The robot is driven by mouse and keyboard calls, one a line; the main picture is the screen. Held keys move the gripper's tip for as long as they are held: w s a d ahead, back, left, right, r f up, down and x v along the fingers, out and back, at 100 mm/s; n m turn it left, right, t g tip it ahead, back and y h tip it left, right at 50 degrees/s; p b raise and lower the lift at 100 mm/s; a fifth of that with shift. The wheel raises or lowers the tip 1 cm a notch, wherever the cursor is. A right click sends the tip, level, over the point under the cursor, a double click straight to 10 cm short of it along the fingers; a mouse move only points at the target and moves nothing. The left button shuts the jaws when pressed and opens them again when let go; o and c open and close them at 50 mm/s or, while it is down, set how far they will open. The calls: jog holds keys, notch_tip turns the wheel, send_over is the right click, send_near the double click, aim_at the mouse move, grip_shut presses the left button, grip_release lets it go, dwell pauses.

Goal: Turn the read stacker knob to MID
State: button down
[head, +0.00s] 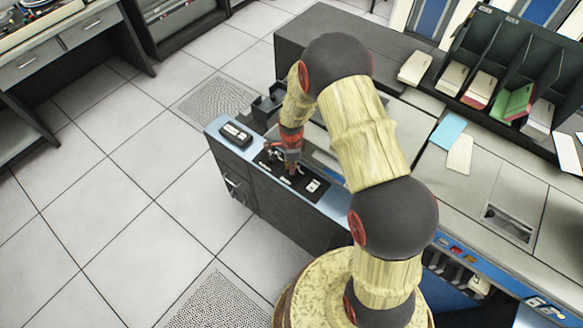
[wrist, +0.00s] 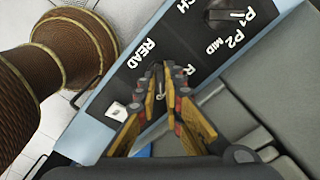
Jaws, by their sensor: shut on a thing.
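The black control panel (wrist: 112,80) carries white labels; it also shows in the head view (head: 327,202). My gripper (wrist: 168,80) is over the panel beside the READ label (wrist: 137,56). Its fingers are closed in on the read stacker knob (wrist: 160,78), and only a small pale bit of it shows between them. Which way the knob points is hidden. Labels on the other side of the fingers are partly covered; an R shows. In the head view my gripper (head: 290,166) reaches down onto the panel, and the knob cannot be made out.
A second dark knob (wrist: 224,14) sits by the P1, P2 and MID labels. A white switch (wrist: 117,111) is at the panel's other end. A dark boxy item (head: 236,134) lies on the blue-edged counter. Card bins (head: 520,75) stand at the upper right.

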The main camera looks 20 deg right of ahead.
dwell(0.4)
jog(key=c, duration=2)
grip_release()
jog(key=shift+c, duration=0.2)
jog(key=shift+o, duration=0.6)
notch_tip(320, 180, up, 12)
